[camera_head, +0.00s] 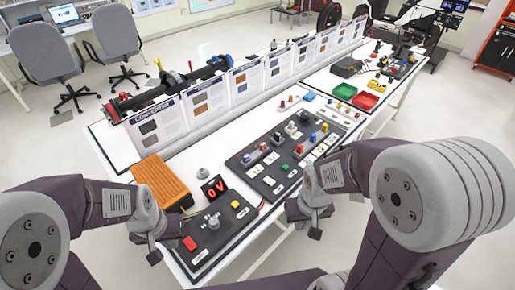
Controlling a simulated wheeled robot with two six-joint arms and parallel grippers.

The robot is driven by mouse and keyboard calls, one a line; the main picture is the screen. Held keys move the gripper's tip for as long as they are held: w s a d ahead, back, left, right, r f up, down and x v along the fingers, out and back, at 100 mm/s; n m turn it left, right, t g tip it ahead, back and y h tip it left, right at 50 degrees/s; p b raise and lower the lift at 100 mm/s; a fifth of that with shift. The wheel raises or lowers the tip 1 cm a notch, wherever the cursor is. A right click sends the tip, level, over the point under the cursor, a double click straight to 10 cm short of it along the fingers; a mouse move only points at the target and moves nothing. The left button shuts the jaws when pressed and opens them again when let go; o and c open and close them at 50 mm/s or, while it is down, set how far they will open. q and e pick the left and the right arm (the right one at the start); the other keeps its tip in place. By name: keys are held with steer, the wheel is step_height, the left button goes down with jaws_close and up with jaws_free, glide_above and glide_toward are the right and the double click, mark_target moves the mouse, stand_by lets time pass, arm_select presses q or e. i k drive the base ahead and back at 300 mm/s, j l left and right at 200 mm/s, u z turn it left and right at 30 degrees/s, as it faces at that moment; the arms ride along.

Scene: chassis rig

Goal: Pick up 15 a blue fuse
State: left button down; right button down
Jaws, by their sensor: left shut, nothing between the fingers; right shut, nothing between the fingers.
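A dark fuse board (237,165) lies on the white table, with several small coloured parts on it. Either may be a blue fuse; the ratings are too small to read. My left gripper (153,252) is shut and empty, in front of the table's near left corner. My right gripper (316,224) is shut and empty, at the near edge of the table, nearer to me than the board. Neither touches a part.
A dark control panel (208,248) with a red 0V display (214,188) lies on the near left, beside an orange box (163,184). A row of printed panels (212,95) stands along the table. Green (344,91) and red (365,100) trays lie further right.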

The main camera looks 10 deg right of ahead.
mark_target(246, 159)
steer(key=l+u, duration=0.75)
steer(key=l, duration=0.2)
steer(key=l+u, duration=0.4)
